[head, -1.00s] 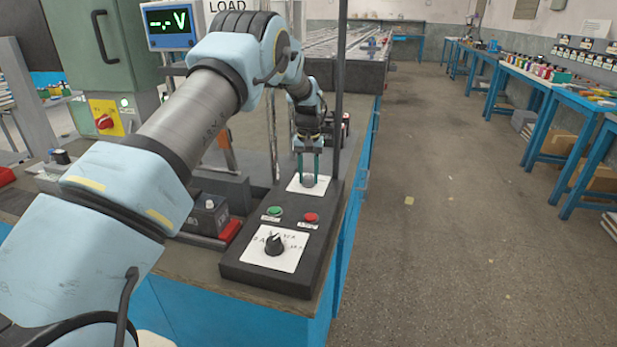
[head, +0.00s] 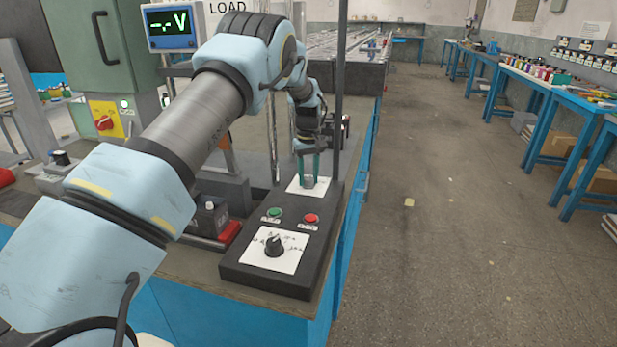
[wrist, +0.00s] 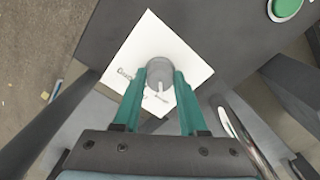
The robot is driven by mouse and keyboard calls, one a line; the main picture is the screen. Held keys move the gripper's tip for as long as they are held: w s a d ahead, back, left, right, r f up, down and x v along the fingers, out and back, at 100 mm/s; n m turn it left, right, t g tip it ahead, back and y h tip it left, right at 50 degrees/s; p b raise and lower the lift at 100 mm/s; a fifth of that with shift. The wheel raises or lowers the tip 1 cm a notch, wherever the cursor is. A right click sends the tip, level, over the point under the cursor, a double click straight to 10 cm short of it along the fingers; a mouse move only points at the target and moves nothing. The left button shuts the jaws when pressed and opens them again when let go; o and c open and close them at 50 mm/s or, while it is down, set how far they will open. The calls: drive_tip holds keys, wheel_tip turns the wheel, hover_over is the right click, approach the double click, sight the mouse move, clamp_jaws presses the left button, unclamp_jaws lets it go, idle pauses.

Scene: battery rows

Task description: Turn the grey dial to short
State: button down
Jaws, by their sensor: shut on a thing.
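The grey dial (wrist: 160,75) sits on a white label plate (wrist: 190,50) with small printed words, at the far end of the dark control box. In the wrist view its white pointer mark (wrist: 160,87) faces the lower side, toward a word too small to read surely. My gripper (wrist: 160,82) is shut on the dial, with one green finger on each side. In the head view my gripper (head: 309,165) reaches straight down onto the dial's white plate (head: 296,186); the fingers hide much of the dial.
The control box (head: 235,270) also carries a green button (head: 274,213), a red button (head: 311,218) and a black dial (head: 274,245) on a larger white plate. A thin dark post (head: 338,90) stands close beside my gripper. A meter (head: 170,25) shows "-.-V".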

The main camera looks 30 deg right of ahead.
sight(309, 178)
drive_tip(key=shift+c, duration=2.2)
unclamp_jaws()
wheel_tip(309, 178, up, 11)
drive_tip(key=b, duration=0.2)
drive_tip(key=shift+f, duration=0.1)
